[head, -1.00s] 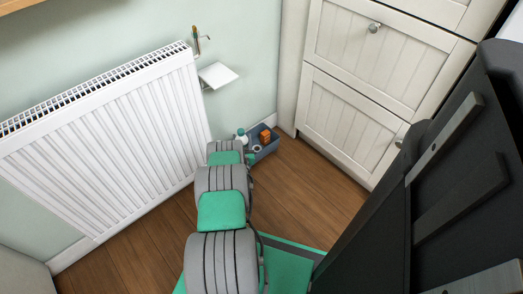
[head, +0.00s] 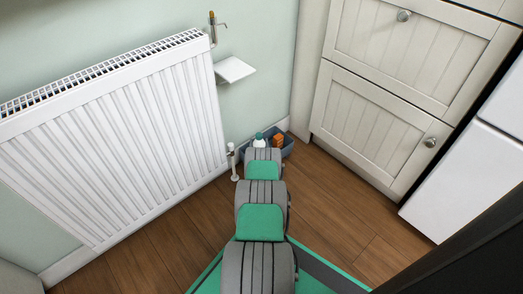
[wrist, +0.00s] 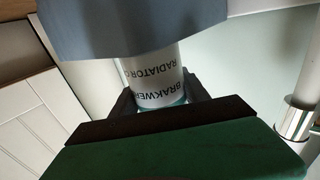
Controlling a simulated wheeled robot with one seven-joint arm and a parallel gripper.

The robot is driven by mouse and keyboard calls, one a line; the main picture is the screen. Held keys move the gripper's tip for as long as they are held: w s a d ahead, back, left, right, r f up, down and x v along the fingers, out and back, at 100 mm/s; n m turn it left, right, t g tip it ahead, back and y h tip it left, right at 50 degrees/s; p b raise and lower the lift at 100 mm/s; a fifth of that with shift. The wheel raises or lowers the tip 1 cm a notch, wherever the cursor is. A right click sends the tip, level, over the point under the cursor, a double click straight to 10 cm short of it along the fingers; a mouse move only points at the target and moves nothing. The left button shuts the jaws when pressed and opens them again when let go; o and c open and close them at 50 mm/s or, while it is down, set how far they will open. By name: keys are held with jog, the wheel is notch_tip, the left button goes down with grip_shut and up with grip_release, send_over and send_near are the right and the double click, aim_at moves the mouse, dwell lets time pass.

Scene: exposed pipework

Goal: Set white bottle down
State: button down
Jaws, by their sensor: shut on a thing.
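The white bottle (head: 260,142) with a teal cap shows just beyond the end of my arm in the head view, at the left part of a blue-grey open box on the floor (head: 290,148). In the wrist view the bottle (wrist: 152,76) has dark lettering, upside down, and sits between the two dark fingers of my gripper (wrist: 160,92), which is shut on it. The box wall (wrist: 110,22) hides the bottle's far end there, so I cannot tell whether it touches the box floor. My arm hides the gripper in the head view.
An orange item (head: 278,142) is in the box beside the bottle. A white radiator (head: 120,140) and its valve pipe (head: 233,160) stand left. A small white shelf (head: 235,69) is on the wall above. Cream drawers (head: 375,110) stand right. Wooden floor is clear in front of them.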

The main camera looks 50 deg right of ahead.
jog(key=shift+f, duration=0.65)
jog(key=shift+f, duration=0.35)
jog(key=shift+f, duration=0.25)
jog(key=c, duration=0.6)
grip_release()
jog(key=shift+a, duration=0.1)
jog(key=shift+o, duration=0.2)
